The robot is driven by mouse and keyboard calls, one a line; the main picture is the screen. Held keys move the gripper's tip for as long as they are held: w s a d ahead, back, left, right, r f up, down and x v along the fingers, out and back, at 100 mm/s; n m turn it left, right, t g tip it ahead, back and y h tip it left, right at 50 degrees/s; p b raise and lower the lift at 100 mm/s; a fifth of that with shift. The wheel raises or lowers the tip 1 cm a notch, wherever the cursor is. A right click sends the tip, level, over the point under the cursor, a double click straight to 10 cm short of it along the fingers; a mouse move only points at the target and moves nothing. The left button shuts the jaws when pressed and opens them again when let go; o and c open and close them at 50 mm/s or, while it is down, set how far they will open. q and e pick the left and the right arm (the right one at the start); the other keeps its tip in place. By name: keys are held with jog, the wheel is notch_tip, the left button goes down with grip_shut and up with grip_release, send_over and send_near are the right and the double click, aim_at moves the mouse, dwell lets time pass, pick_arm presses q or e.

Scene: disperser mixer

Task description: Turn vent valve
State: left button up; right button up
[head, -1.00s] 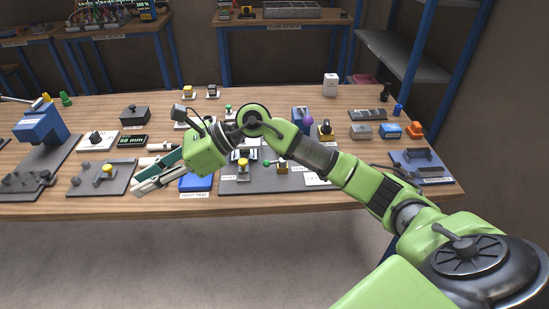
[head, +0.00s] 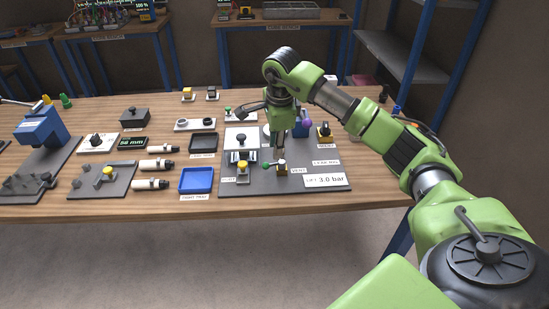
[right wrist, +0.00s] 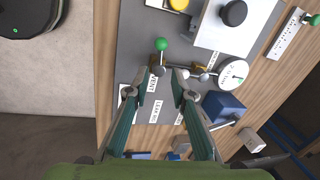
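The vent valve (head: 282,168) is a small brass-yellow block with a green-tipped lever, near the front of the grey base plate (head: 238,187). In the right wrist view its green knob (right wrist: 161,44) stands on a short grey stem, beside the label reading VENT. My right gripper (head: 278,147) points down just behind and above the valve in the head view. In the right wrist view the gripper (right wrist: 156,84) is open, with its fingertips apart, nothing between them, near the valve's lower side. Whether a finger touches the valve cannot be told. My left gripper is not in view.
A white press with a black knob (head: 241,139) stands left of the gripper. A blue block with a purple knob (head: 306,124) stands behind right. A blue tray (head: 212,182) lies to the left.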

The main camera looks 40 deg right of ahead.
aim_at(274, 165)
jog(key=f, duration=0.2)
jog(key=w+f, duration=0.1)
jog(key=f, duration=0.1)
jog(key=f+p, duration=0.1)
jog(key=f, duration=0.1)
jog(key=shift+w+d+f, duration=0.15)
jog(key=shift+d+f, duration=0.1)
jog(key=shift+f, duration=0.15)
grip_shut()
